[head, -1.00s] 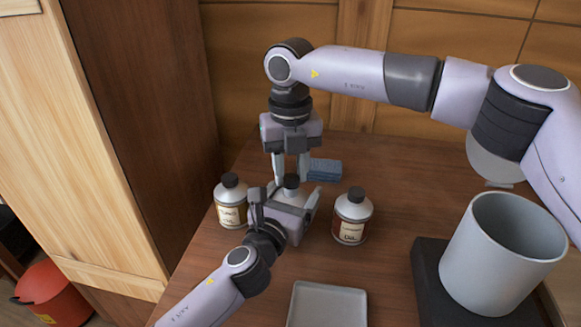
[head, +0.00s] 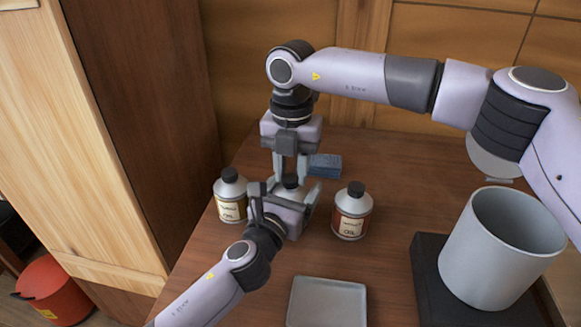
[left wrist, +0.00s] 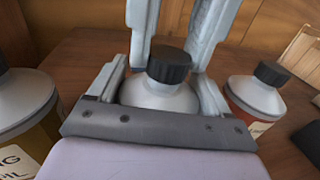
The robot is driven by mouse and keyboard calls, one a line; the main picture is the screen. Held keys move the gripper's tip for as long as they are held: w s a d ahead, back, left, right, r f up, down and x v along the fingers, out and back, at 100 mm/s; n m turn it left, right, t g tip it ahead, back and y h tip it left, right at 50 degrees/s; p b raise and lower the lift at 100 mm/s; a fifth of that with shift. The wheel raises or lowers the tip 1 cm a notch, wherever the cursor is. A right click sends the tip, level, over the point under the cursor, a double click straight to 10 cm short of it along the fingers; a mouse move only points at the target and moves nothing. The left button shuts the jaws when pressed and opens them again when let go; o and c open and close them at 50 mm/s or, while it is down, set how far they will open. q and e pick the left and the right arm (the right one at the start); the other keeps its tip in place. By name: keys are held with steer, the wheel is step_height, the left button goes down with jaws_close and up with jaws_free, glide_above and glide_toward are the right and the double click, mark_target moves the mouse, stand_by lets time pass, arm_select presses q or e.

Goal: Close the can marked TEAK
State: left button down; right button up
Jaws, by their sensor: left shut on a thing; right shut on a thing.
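A silver can with a black cap (left wrist: 170,64) stands between two other cans; its label is hidden, so I cannot read TEAK. My left gripper (head: 286,193) is shut around this middle can (left wrist: 158,94), one finger on each side below the cap. My right gripper (head: 291,176) points down from above, with its fingers either side of the cap, shut on it. The cap sits over the can's neck; whether it is fully seated cannot be told. Both grippers partly hide the can in the head view.
A can with a cream label (head: 230,196) stands close on the left, another oil can (head: 352,212) on the right. A blue block (head: 325,166) lies behind. A grey tray (head: 327,302) lies in front; a large grey pot (head: 500,255) stands on a dark base at right.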

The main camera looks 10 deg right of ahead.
steer(key=m, duration=0.4)
steer(key=shift+m, duration=0.4)
steer(key=m, duration=0.4)
steer(key=shift+s+d+m, duration=0.1)
steer(key=shift+s+m, duration=0.05)
steer(key=shift+m, duration=0.15)
steer(key=m, duration=0.4)
steer(key=shift+s+m, duration=0.1)
steer(key=shift+m, duration=0.2)
steer(key=m, duration=0.3)
steer(key=o, duration=1)
steer(key=shift+s+r, duration=0.1)
steer(key=shift+r, duration=2.15)
